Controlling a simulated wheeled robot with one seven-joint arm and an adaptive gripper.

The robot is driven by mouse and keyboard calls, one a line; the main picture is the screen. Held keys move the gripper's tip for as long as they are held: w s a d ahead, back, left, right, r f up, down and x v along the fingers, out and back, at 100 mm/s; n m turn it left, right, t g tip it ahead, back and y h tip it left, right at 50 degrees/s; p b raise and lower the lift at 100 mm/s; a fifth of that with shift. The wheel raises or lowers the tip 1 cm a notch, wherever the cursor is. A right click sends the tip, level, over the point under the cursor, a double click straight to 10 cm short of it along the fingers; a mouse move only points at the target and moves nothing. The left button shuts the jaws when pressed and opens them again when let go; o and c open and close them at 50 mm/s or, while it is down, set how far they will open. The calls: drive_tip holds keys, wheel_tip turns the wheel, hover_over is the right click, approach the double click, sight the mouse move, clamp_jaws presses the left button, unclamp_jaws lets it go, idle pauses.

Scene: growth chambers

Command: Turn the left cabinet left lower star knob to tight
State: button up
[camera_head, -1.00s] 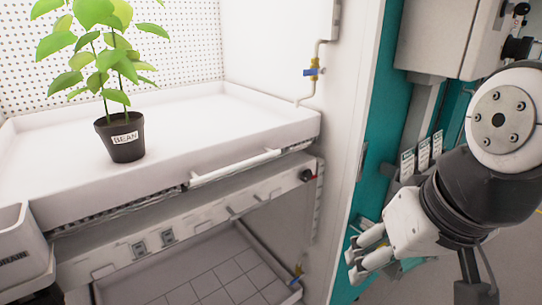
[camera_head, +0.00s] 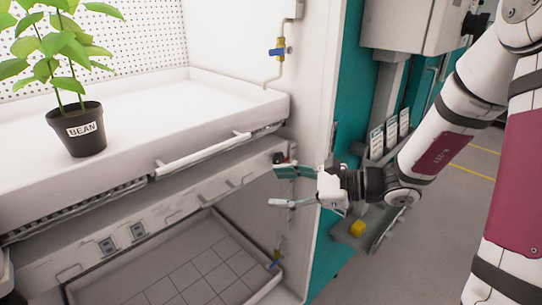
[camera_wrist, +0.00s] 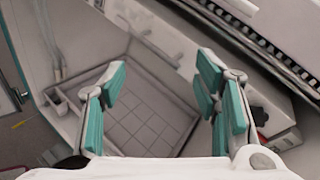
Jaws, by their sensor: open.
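A small dark knob with red beside it (camera_head: 280,158) sits at the right end of the shelf's front beam (camera_head: 130,215). In the wrist view a dark knob (camera_wrist: 259,116) with a red part shows just right of the right finger. Its star shape and how tight it is cannot be made out. My gripper (camera_head: 280,187) is open and empty, in front of the beam's right end and just below the knob. Its teal-padded fingers spread apart in the wrist view (camera_wrist: 160,105), with no knob between them.
The upper tray (camera_head: 215,97) holds a potted bean plant (camera_head: 80,130). A white bar handle (camera_head: 203,155) runs along its front. A lower gridded tray (camera_head: 180,275) lies below the beam. The cabinet's right side wall (camera_head: 320,100) stands close to my gripper.

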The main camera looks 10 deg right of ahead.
sight(280, 159)
drive_tip(key=w+d+f+m+t+h, duration=0.2)
drive_tip(key=w+d+f+m+t, duration=0.15)
drive_tip(key=d+m, duration=0.2)
drive_tip(key=w+d+f+m+t+h, duration=0.2)
drive_tip(key=w+d+m+t, duration=0.25)
drive_tip(key=d, duration=0.25)
drive_tip(key=x, duration=1.4)
drive_tip(key=shift+s+a+f, duration=0.15)
drive_tip(key=c, duration=1.1)
